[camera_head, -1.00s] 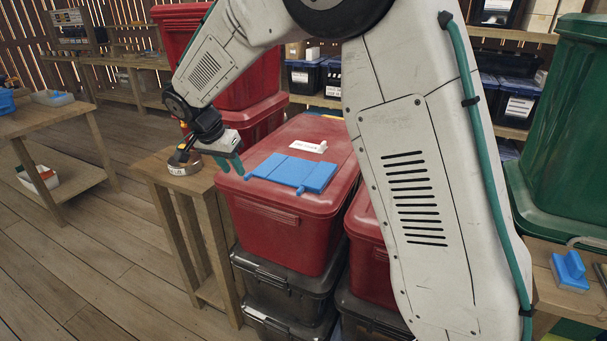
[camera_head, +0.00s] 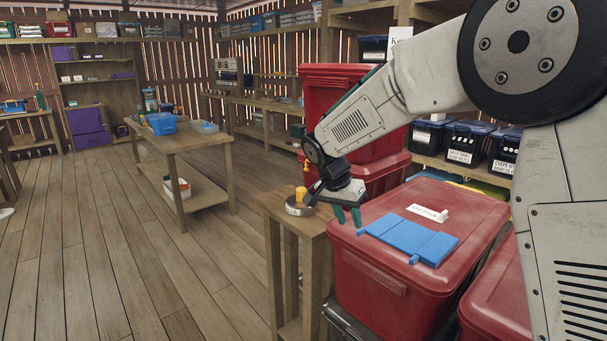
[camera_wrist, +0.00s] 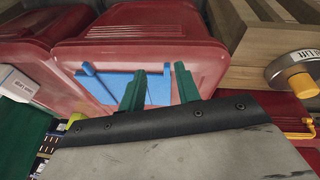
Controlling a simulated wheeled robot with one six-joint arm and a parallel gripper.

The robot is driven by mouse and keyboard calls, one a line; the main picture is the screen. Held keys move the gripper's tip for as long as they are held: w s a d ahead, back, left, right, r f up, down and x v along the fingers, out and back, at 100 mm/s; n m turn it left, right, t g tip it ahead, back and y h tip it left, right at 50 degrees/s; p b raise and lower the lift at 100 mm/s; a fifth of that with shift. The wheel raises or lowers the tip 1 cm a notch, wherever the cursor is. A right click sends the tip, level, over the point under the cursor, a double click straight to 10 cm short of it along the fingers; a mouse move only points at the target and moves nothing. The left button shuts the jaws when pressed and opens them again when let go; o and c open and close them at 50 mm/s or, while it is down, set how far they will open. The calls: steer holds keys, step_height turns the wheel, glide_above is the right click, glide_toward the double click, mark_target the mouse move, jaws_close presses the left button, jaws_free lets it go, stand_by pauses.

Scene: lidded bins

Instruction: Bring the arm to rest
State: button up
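My arm reaches in from the right in the head view, bent down at the wrist. My gripper (camera_head: 347,216) hangs beside the near-left edge of a red lidded bin (camera_head: 375,291), left of a flat blue piece (camera_head: 412,238) lying on its lid. In the wrist view, the two green fingers of my gripper (camera_wrist: 160,86) are apart with nothing between them. The blue piece (camera_wrist: 156,92) shows behind them, partly hidden by the fingers. Whether the fingers touch the bin, I cannot tell.
A round metal object with a yellow top (camera_head: 299,209) stands on a small wooden stand (camera_head: 268,203) left of my gripper. More red bins (camera_head: 334,110) are stacked behind. A wooden table (camera_head: 180,141) with a blue box stands farther left. The floor (camera_head: 130,250) between is clear.

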steer(key=s+d+r+n+y, duration=0.1)
steer(key=s+d, duration=0.3)
steer(key=s, duration=0.9)
steer(key=s+d+r+n+y, duration=0.1)
steer(key=s+d+r+n, duration=0.2)
steer(key=s, duration=1)
steer(key=s+d+r+n+y, duration=0.1)
steer(key=s+d+n, duration=0.3)
steer(key=s, duration=0.9)
steer(key=shift+d+r+y, duration=0.3)
steer(key=shift+r+y, duration=0.1)
steer(key=shift+r, duration=0.35)
